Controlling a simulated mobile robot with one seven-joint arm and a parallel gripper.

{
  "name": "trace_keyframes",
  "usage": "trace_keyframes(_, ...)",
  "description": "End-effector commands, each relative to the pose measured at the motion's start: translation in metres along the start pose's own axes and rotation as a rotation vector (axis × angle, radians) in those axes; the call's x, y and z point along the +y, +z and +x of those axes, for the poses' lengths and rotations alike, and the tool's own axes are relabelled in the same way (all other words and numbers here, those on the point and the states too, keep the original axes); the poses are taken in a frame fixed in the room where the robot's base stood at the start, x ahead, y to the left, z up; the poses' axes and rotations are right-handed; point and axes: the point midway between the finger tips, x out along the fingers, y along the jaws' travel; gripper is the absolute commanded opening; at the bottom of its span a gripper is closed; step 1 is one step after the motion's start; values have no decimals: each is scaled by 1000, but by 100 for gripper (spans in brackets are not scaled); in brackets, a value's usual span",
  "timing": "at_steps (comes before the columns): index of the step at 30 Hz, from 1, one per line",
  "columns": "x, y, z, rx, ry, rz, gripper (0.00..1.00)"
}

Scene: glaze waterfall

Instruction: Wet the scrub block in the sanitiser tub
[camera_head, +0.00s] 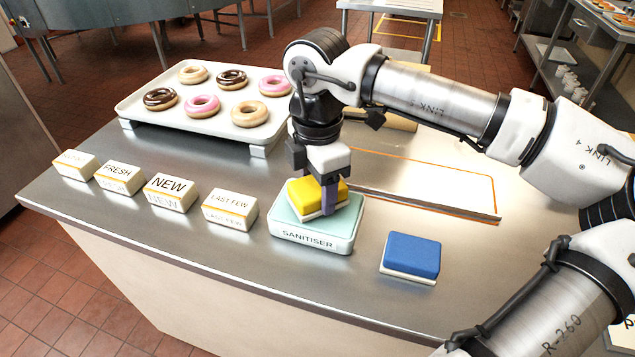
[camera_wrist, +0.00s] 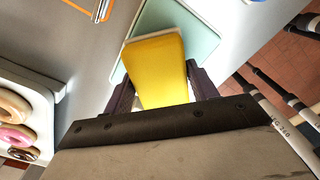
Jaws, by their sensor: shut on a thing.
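A yellow block with a white underside (camera_head: 306,199) is at the sanitiser tub, over its left and middle part. The tub (camera_head: 288,234) is a low, pale green box with a white front marked SANITISER. My gripper (camera_head: 322,196) points down and is shut on the yellow block. In the wrist view, the yellow block (camera_wrist: 158,70) sits between my two dark fingers, with the pale green tub (camera_wrist: 203,42) beyond it. I cannot tell whether the block's underside touches the tub's surface. A blue block with a white underside (camera_head: 411,254) lies on the counter right of the tub.
A white tray (camera_head: 135,108) of several doughnuts stands at the back left. Several small label blocks, including NEW (camera_head: 171,193) and LAST FEW (camera_head: 230,208), line the counter's left front. An orange-outlined pale panel (camera_head: 435,182) lies behind the tub. Bare counter (camera_head: 330,290) shows in front.

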Motion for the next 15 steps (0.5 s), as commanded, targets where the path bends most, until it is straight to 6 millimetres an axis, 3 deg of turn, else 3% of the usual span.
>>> trace_keyframes(15, 0, 0, 5, 0, 0, 0, 39)
